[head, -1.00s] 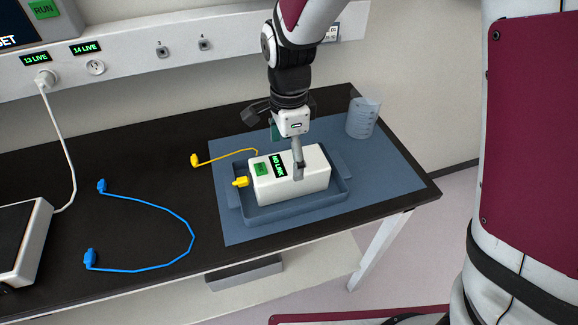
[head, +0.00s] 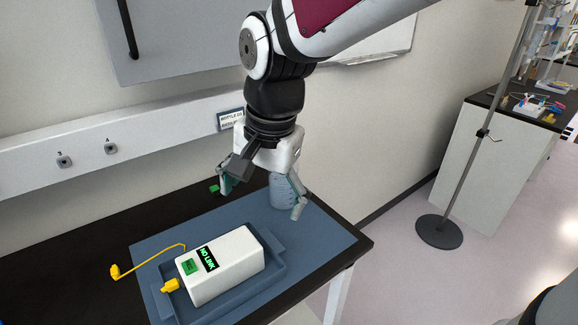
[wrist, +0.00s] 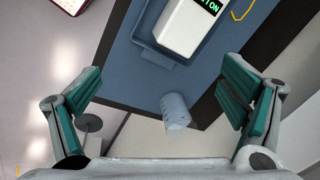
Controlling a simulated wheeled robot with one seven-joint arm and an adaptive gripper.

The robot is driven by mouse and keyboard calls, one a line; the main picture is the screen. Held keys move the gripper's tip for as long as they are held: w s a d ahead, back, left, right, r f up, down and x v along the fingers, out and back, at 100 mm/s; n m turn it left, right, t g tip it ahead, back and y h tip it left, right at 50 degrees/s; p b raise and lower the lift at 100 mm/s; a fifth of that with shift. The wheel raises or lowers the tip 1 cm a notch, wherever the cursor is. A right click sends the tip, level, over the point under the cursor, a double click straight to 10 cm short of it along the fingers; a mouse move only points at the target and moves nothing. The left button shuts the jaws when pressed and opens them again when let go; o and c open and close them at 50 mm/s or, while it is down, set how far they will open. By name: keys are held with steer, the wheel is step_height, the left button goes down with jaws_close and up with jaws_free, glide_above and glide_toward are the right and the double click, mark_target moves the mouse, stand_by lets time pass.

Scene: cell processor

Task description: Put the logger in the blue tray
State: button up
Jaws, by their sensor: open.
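The logger is a white box (head: 226,268) with a green label and a dark "NO LINK" display. It sits inside the blue tray (head: 274,270), which lies on a blue mat on the black bench. A yellow plug (head: 171,286) is at the logger's left end. My gripper (head: 262,200) is open and empty, above and behind the tray, apart from the logger. In the wrist view the logger (wrist: 186,28) and the tray (wrist: 153,53) show at the top, beyond the two spread fingers (wrist: 165,95).
A clear beaker (head: 283,192) stands on the mat behind the tray, close to my gripper; it also shows in the wrist view (wrist: 174,111). A yellow cable (head: 150,258) lies left of the tray. A pole stand (head: 440,230) is on the floor at right.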

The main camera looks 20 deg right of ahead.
steer(key=s+d+r+n+t+h, duration=0.1)
steer(key=s+d+r+n+t, duration=0.2)
steer(key=s+d+n, duration=0.5)
steer(key=shift+s+d+r+n, duration=0.4)
steer(key=shift+s+r, duration=0.25)
steer(key=shift+s, duration=1.45)
